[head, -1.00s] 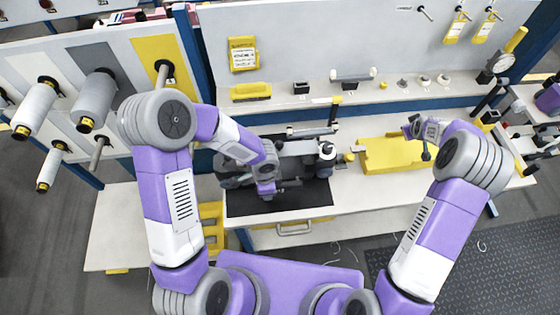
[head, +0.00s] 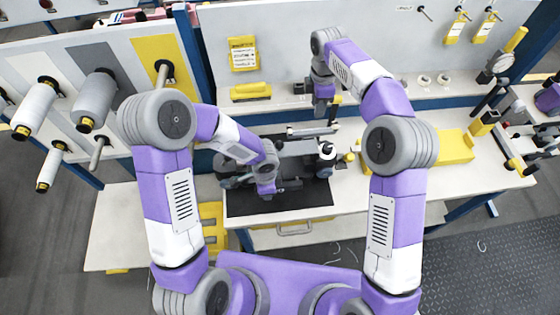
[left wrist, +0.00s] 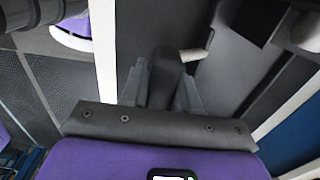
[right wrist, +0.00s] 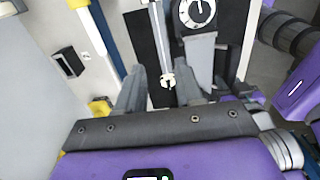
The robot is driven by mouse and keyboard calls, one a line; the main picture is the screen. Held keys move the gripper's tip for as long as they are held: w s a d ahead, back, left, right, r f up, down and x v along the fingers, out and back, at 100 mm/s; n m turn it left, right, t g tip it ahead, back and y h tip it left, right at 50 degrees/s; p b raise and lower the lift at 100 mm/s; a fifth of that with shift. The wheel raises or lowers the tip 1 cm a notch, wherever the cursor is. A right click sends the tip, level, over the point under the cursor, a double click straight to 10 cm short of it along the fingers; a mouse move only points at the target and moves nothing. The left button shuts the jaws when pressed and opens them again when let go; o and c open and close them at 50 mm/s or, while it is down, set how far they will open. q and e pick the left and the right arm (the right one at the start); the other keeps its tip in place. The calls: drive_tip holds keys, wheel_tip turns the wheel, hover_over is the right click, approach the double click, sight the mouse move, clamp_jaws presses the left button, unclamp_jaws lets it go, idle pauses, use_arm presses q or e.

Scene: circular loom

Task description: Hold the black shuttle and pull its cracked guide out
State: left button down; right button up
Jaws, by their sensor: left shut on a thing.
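My left gripper (head: 268,190) is low over the black mat (head: 300,203) on the bench. In the left wrist view its fingers (left wrist: 162,92) are shut on a dark body, the black shuttle (left wrist: 166,68). Most of the shuttle is hidden by the fingers and the arm. I cannot make out the cracked guide for certain. My right gripper (head: 321,110) points down at the back of the bench, behind the mat. In the right wrist view its fingers (right wrist: 160,88) are open, with the end of a metal rod (right wrist: 158,35) showing between or beyond them.
A round dial (right wrist: 196,10) lies just ahead in the right wrist view. A yellow tray (head: 455,148) stands on the bench at right. A yellow block (head: 250,92) and small parts sit on the back shelf. Thread spools (head: 95,95) project from the left panel.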

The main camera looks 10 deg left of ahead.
sight(313, 131)
wheel_tip(313, 131, down, 12)
drive_tip(key=shift+s+r, duration=0.1)
idle(0.5)
clamp_jaws()
idle(1.5)
